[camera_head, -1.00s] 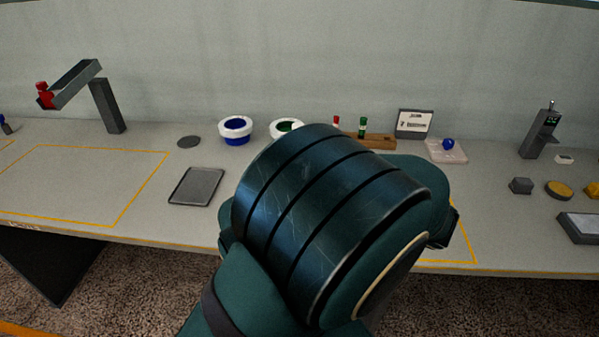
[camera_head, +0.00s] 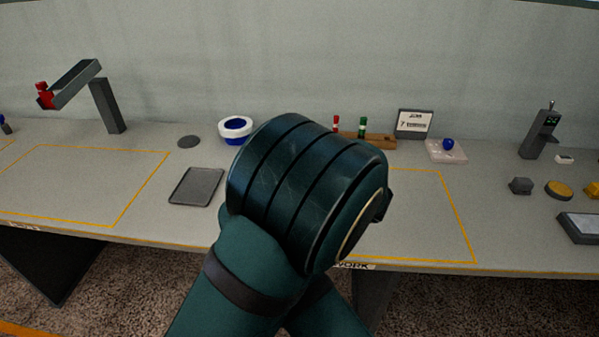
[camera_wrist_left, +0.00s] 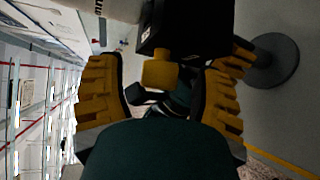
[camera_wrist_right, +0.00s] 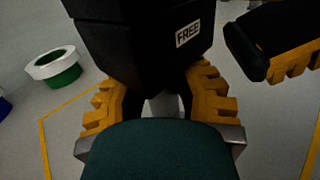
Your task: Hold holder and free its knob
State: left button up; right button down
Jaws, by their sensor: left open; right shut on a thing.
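The black holder (camera_wrist_right: 140,35) with a "FREE" label is at the top of the right wrist view. My right gripper (camera_wrist_right: 163,88) is shut on its lower part. The holder also shows in the left wrist view (camera_wrist_left: 190,25), with a short mustard-yellow knob (camera_wrist_left: 160,72) below it. My left gripper (camera_wrist_left: 167,65) is open, its fingers on either side of the knob with gaps. One of its yellow-padded fingers shows close by in the right wrist view. In the head view my arm hides the holder, the knob and both grippers.
A blue-lined white bowl (camera_head: 235,129), grey tray (camera_head: 196,187) and wooden rack (camera_head: 370,138) stand on the table. A green-and-white bowl (camera_wrist_right: 55,66) shows in the right wrist view. A round grey disc (camera_wrist_left: 275,60) is beside the left gripper's finger. The table's left outlined area is clear.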

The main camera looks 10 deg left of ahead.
pick_arm(q)
jog(key=shift+w+a, duration=0.1)
grip_shut()
dwell(0.5)
jog(key=shift+a+n+g+h, duration=0.15)
jog(key=shift+n+g+h, duration=0.15)
jog(key=shift+n+h, duration=0.75)
jog(key=shift+f+n+h, duration=0.1)
jog(key=shift+n+h, duration=0.55)
jog(key=shift+h, duration=0.8)
pick_arm(e)
jog(key=shift+r, duration=0.1)
